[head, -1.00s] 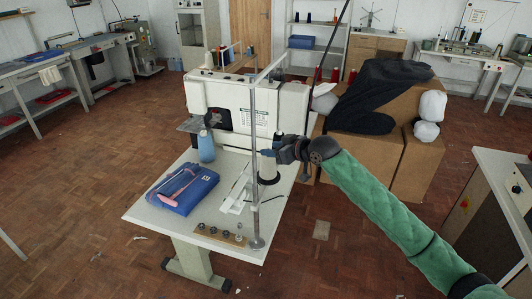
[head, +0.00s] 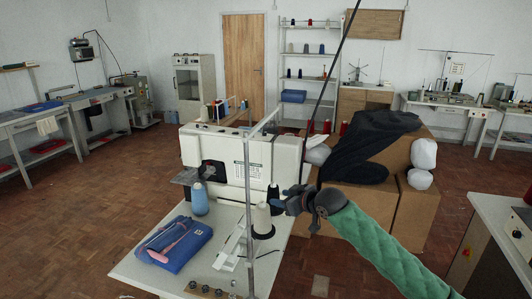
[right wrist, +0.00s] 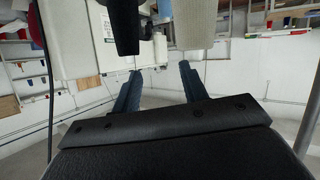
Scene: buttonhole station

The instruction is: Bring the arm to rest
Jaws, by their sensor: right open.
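My right arm, in a green quilted sleeve, reaches in from the lower right in the head view. Its gripper (head: 282,202) is open beside the thread cones at the right side of the sewing station. A cream cone (head: 262,218) stands on a dark base, and a dark cone (head: 273,196) stands just behind it. In the right wrist view the two blue fingers (right wrist: 160,74) are apart with nothing between them. The dark cone (right wrist: 124,24) and the cream cone (right wrist: 194,22) show beyond the fingertips. My left gripper is not in view.
The white sewing machine (head: 235,150) stands on a pale table (head: 140,268). A thin metal thread stand (head: 247,190) rises near the gripper. Cardboard boxes (head: 411,212) stand behind my arm.

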